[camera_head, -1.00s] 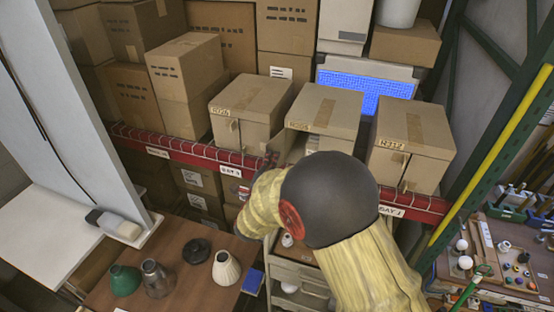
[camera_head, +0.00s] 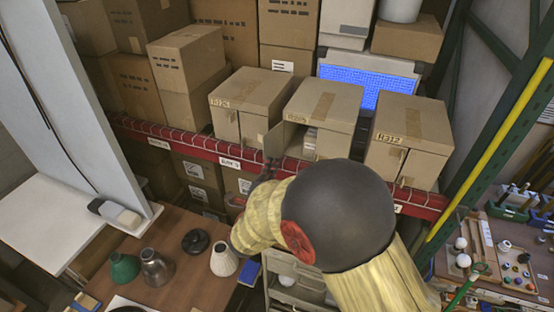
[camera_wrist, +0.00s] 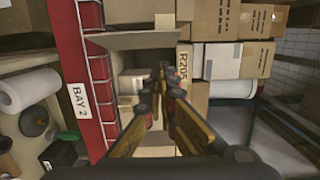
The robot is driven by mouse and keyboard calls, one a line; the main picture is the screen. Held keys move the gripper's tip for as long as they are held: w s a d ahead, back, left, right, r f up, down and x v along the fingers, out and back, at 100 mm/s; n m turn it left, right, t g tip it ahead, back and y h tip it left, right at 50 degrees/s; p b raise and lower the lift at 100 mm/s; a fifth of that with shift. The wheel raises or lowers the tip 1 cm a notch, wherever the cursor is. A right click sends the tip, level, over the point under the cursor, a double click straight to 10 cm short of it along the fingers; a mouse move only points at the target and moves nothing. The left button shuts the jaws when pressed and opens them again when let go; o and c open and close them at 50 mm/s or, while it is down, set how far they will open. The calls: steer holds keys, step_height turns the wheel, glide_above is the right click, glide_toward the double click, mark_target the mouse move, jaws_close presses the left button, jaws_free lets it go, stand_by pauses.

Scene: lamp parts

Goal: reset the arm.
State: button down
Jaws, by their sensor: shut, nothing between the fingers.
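My gripper (camera_wrist: 160,82) is shut and empty. In the wrist view its fingertips meet in front of an open cardboard box (camera_wrist: 184,68), with small boxes (camera_wrist: 130,84) inside. In the head view my arm covers the lower middle, and the gripper (camera_head: 262,178) is small and dark near the red shelf beam, below the middle box (camera_head: 328,100). That box has an open front flap (camera_head: 274,140) standing out at its left. Whether the fingers touch the box cannot be told.
Closed boxes (camera_head: 250,90) and (camera_head: 412,125) flank the open one on the red-beamed shelf (camera_head: 180,147). A wooden table (camera_head: 185,285) at lower left holds a green shade (camera_head: 123,267), a grey shade (camera_head: 157,269), a cream shade (camera_head: 224,262) and a black disc (camera_head: 196,241).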

steer(key=s+d+f+m+g+h+b, duration=0.2)
steer(key=s+d+f+m+g, duration=0.4)
steer(key=s+m, duration=0.55)
steer(key=s+d+f+m+g+h+b, duration=0.2)
steer(key=s+d+f+m+g, duration=0.45)
steer(key=m, duration=0.75)
steer(key=s+f+m+g+y+b, duration=0.1)
steer(key=s+f+m+y+b, duration=0.25)
steer(key=s+m+b, duration=0.6)
steer(key=s+f+m+g+y+b, duration=0.15)
steer(key=s+m+y+b, duration=0.45)
steer(key=m, duration=0.6)
steer(key=d+m+t+b, duration=0.1)
steer(key=b, duration=0.1)
steer(key=s+d+m+t+b, duration=0.1)
steer(key=d+b, duration=0.1)
steer(key=s+d+m+t+b, duration=0.1)
steer(key=b, duration=0.1)
steer(key=shift+d+f+m+h, duration=0.1)
steer(key=shift+d+m+h, duration=0.15)
steer(key=shift+d+m, duration=0.15)
